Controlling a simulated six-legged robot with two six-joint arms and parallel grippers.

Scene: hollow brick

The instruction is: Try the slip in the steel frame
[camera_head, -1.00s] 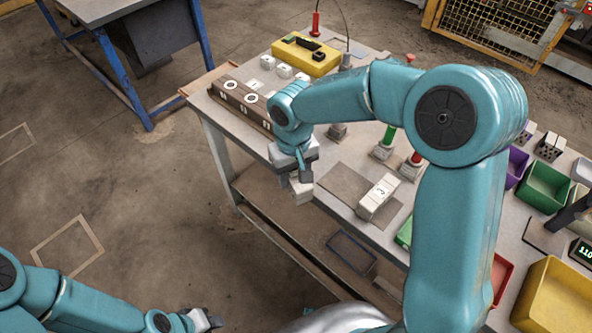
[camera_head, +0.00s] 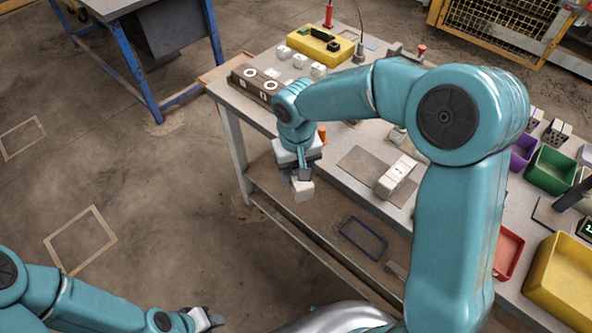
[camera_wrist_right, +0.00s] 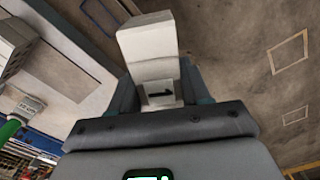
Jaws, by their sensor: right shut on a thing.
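My right gripper (camera_head: 304,174) is shut on a pale block (camera_head: 302,190) and holds it in the air by the front edge of the table. In the right wrist view the pale block (camera_wrist_right: 150,50) rises from the jaws, with a black arrow on its lower face. My left gripper (camera_head: 208,320) is low at the bottom of the head view, and its jaws are too small to read. A dark rectangular frame (camera_head: 363,239) lies below the tabletop level; I cannot tell if it is the steel frame.
A dark brown case with white rings (camera_head: 255,82) and a yellow tray (camera_head: 318,46) stand at the back of the table (camera_head: 237,104). Purple, green (camera_head: 552,167), red and yellow bins (camera_head: 560,285) line the right. Open floor lies left.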

